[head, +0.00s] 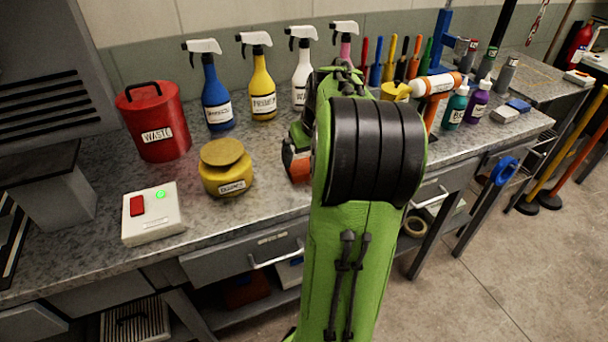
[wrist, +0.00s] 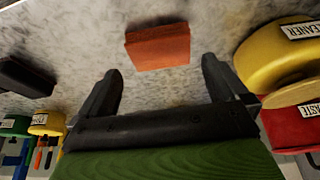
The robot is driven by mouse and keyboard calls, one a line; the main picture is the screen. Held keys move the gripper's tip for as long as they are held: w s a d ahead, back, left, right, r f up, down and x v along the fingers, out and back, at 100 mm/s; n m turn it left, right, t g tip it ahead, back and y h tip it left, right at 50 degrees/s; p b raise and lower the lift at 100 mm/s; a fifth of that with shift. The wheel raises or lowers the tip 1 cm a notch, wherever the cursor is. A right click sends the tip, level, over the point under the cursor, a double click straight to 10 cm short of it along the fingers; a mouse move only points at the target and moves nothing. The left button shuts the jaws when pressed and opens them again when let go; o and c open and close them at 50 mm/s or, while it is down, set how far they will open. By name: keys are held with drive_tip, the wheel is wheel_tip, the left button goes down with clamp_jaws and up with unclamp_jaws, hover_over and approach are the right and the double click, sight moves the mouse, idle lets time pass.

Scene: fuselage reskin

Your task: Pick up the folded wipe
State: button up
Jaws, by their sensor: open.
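The folded wipe (wrist: 157,46) is an orange-red, flat, roughly square piece lying on the grey worktop in the wrist view. In the head view the wipe (head: 297,166) shows only in part at the left edge of my arm, which hides the rest. My gripper (wrist: 161,68) is open and empty. Its two dark fingers point towards the wipe, one to each side of its line, and the wipe sits just beyond the fingertips. My arm hides most of the gripper in the head view.
A yellow cleaner tin (head: 227,168) and a red waste can (head: 153,122) stand left of the wipe. Spray bottles (head: 263,84) line the back. A switch box (head: 153,212) sits at front left. A dark block (wrist: 26,76) lies left in the wrist view. Worktop around the wipe is clear.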

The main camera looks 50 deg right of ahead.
sight(305, 166)
drive_tip(key=b+x, duration=0.2)
drive_tip(key=x, duration=0.3)
drive_tip(key=shift+f, duration=0.2)
drive_tip(key=shift+a+r, duration=0.1)
drive_tip(key=c, duration=0.8)
